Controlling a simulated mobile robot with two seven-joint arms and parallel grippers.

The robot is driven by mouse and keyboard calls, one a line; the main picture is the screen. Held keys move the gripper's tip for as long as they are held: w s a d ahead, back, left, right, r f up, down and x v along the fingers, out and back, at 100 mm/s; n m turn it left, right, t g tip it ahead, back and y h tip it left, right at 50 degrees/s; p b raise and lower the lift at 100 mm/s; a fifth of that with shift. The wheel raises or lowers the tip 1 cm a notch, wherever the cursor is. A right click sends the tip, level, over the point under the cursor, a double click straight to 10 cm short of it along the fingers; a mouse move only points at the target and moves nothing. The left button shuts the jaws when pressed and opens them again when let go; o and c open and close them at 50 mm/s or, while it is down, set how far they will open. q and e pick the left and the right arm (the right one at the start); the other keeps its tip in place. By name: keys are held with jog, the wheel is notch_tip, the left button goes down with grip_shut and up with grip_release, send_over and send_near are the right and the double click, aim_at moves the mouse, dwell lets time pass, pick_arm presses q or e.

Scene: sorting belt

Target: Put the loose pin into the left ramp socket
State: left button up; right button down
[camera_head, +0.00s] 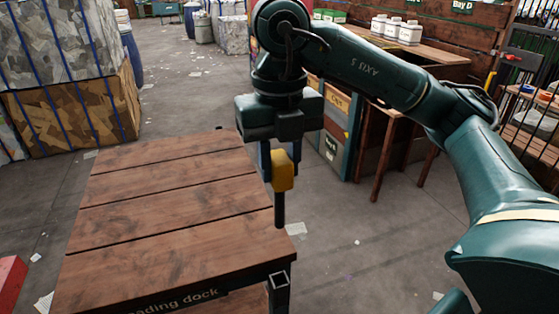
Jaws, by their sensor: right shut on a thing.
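My right gripper (279,166) points down above the right edge of the wooden loading dock (165,215). It is shut on the loose pin, which has a yellow head (284,172) and a dark shaft (279,211) hanging upright. The shaft's lower end appears above and a little behind a socket (279,280) with a pale square outline at the dock's front right corner. The pin looks apart from the socket, but the height between them is hard to judge. The gripper fingers partly hide the pin's head. My left gripper is not in view.
The floor right of the dock is open, with paper scraps. Strapped bales (70,110) stand behind the dock at left. A wooden bench with white bottles (397,30) stands at the back right. Part of a red object (10,280) shows at the lower left edge.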

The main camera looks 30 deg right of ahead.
jog(key=shift+r, duration=2.45)
jog(key=shift+f, duration=0.1)
